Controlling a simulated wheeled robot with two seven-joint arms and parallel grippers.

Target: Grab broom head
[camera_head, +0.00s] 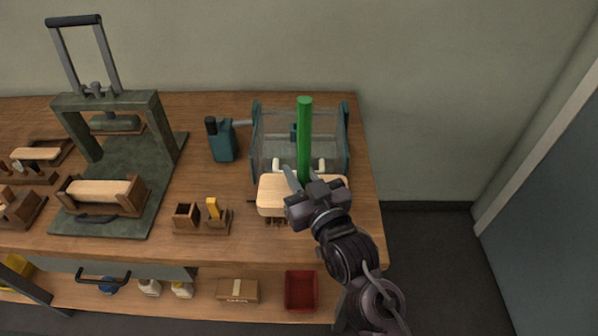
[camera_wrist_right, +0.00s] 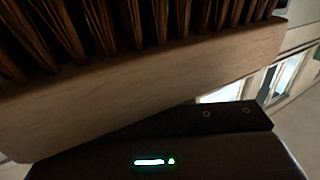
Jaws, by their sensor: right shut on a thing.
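The broom head is a pale wooden block (camera_head: 272,194) at the right end of the bench in the head view, in front of the clear-walled box. Dark bristles show under its front edge. My right gripper (camera_head: 300,184) is shut on the broom head from its right side; its far finger is partly hidden. In the right wrist view the block (camera_wrist_right: 150,85) fills much of the picture, with brown bristles (camera_wrist_right: 130,25) along its top and a dark finger against its lower edge. My left gripper is not in view.
A green upright cylinder (camera_head: 304,135) rises behind the broom head, near a clear-walled box (camera_head: 265,140). A teal tool (camera_head: 223,145), small wooden holders (camera_head: 187,222) and a green press (camera_head: 150,115) stand to the left. A red bin (camera_head: 301,291) is on the lower shelf.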

